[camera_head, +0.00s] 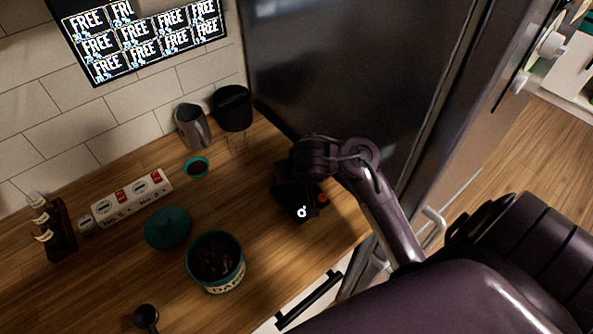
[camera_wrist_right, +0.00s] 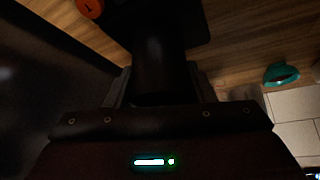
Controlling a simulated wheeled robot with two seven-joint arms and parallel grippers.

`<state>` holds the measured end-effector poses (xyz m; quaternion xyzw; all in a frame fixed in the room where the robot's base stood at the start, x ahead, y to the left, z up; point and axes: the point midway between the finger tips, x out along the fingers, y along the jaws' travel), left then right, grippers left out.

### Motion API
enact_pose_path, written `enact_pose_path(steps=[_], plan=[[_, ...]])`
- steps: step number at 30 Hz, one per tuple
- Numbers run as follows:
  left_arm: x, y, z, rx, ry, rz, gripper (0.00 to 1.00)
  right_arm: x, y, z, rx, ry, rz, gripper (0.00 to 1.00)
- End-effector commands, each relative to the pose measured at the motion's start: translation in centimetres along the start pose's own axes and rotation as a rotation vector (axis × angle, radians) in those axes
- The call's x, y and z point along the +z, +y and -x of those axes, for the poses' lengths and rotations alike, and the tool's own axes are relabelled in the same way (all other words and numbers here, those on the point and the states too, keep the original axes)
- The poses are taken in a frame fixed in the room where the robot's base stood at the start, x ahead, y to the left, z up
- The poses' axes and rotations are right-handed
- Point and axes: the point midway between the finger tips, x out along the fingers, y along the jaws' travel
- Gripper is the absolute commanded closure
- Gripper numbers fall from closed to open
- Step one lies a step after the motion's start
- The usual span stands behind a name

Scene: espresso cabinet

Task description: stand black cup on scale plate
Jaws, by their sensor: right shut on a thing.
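In the wrist view my right gripper (camera_wrist_right: 160,84) is shut on the black cup (camera_wrist_right: 160,55), a dark shape between its two fingers. The black scale (camera_wrist_right: 200,18) lies behind the cup there. In the head view the scale (camera_head: 298,208) shows a small white mark on its front and an orange knob at its right. My right wrist (camera_head: 325,155) is over it and hides the cup and most of the plate. I cannot tell whether the cup touches the plate. My left gripper is not in view.
A dark fridge (camera_head: 350,70) stands close behind and right of the scale. A metal pitcher (camera_head: 192,127), a black container (camera_head: 232,108) and a small teal bowl (camera_head: 196,168) are at the back. A teal canister (camera_head: 215,262), its lid (camera_head: 167,228) and a power strip (camera_head: 130,197) are left.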

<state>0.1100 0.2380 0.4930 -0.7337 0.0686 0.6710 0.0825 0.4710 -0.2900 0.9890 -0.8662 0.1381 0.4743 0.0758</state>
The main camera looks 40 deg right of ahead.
Motion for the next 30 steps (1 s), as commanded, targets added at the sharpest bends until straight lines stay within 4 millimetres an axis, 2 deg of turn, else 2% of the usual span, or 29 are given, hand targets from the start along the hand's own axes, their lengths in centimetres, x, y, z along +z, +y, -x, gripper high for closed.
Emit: enact_pose_path(steps=[5,10,11,15,25,30], plan=[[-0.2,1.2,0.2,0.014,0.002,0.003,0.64,0.1,0.0,0.0,0.001,-0.004,0.001,0.75],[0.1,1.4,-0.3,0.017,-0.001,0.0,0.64,0.4,0.0,-0.5,0.001,-0.004,0.003,0.75],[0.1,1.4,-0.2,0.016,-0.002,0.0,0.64,0.3,0.0,-0.3,0.001,-0.004,0.003,0.47],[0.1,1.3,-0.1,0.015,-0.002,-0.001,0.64,0.2,0.0,-0.3,0.001,-0.004,0.002,0.29],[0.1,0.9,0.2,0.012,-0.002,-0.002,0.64,0.0,0.0,0.0,0.0,-0.003,0.001,0.29],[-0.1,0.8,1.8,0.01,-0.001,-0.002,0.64,-0.2,-0.1,2.5,-0.004,-0.004,-0.003,0.29]])
